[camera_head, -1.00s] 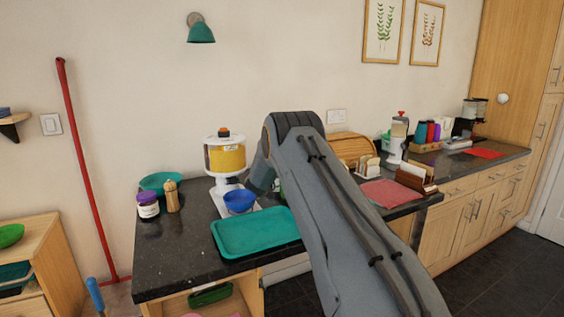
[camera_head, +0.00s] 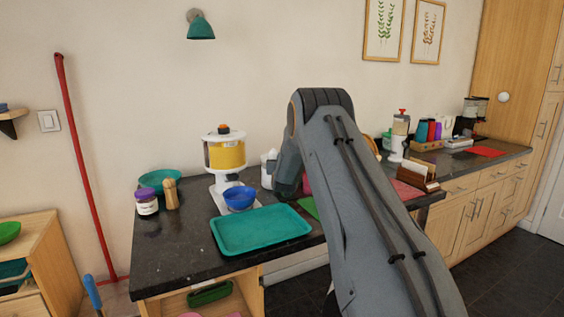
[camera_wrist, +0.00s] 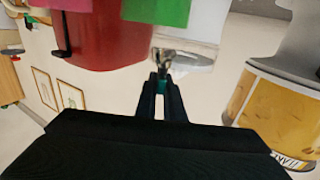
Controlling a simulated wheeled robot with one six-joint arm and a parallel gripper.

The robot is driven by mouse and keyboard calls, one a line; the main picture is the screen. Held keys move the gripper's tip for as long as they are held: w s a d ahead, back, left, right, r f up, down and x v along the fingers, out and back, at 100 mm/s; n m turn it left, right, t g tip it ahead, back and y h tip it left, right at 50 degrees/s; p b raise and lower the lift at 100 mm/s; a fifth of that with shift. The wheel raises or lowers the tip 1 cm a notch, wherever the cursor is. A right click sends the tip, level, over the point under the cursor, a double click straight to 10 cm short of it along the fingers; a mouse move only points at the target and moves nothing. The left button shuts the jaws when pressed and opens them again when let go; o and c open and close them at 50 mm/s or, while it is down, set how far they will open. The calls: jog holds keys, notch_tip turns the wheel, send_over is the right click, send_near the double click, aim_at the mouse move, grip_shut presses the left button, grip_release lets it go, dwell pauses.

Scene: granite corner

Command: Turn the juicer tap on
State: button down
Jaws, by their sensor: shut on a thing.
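The juicer (camera_head: 226,155) stands on the counter, with a yellow-filled tank, a white base and an orange knob on top. Its tap cannot be made out in either view; the blue bowl (camera_head: 239,197) stands in front of its base. In the wrist view, which is upside down, the juicer's yellow tank (camera_wrist: 275,112) is at the right, apart from my fingers. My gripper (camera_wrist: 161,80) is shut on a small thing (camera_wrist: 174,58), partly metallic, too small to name. In the head view my arm's end is right of the juicer and hides the jaws.
A teal tray (camera_head: 262,231) lies in front of the bowl. A white canister (camera_head: 267,169) stands between juicer and arm. A red container (camera_wrist: 105,42) is close to my fingers in the wrist view. A pepper mill (camera_head: 171,193) and a purple-lidded jar (camera_head: 147,203) are left.

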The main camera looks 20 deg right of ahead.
jog(key=n+t+y+b, duration=0.1)
jog(key=n+y+b, duration=0.1)
jog(key=y, duration=0.3)
jog(key=shift+d+f+n, duration=0.1)
jog(key=shift+d+n, duration=0.05)
jog(key=shift+n, duration=0.45)
jog(key=shift+n+y+b, duration=0.3)
jog(key=shift+n+y, duration=0.3)
jog(key=shift+y, duration=0.3)
jog(key=shift+n+y, duration=0.3)
jog(key=shift+y, duration=0.2)
jog(key=c, duration=1.9)
grip_release()
jog(key=shift+o, duration=0.2)
jog(key=shift+s, duration=0.1)
jog(key=s+b, duration=0.2)
jog(key=s, duration=0.5)
jog(key=shift+s, duration=0.35)
jog(key=shift+d, duration=0.15)
